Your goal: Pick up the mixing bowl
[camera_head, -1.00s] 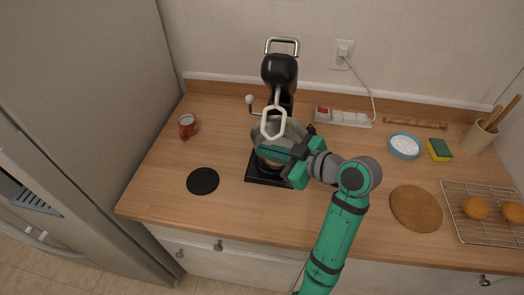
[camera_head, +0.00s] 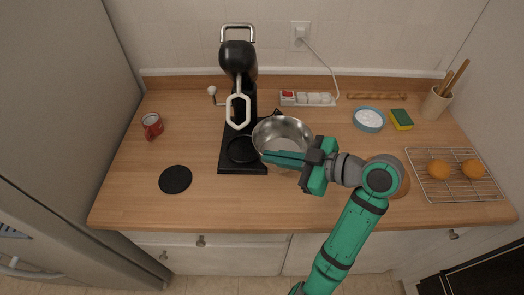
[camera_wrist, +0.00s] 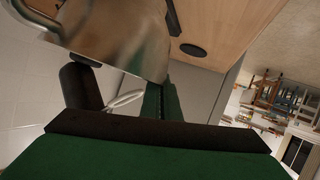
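The mixing bowl (camera_head: 282,128) is a shiny steel bowl, held just to the right of the black stand mixer (camera_head: 238,62) and clear of its base plate (camera_head: 240,152). My gripper (camera_head: 286,158) reaches in from the right with its green fingers at the bowl's near side and is shut on it. In the wrist view the bowl's metal wall (camera_wrist: 120,35) fills the upper left, against the green finger (camera_wrist: 160,103). The exact contact at the rim is partly hidden. The mixer's pale beater (camera_head: 238,108) hangs over the base.
A red mug (camera_head: 152,125) and a black round mat (camera_head: 175,180) lie left. A power strip (camera_head: 307,98), a blue bowl (camera_head: 369,119), a sponge (camera_head: 401,119) and a cooling rack (camera_head: 455,192) are right. The front middle of the wooden counter (camera_head: 250,205) is clear.

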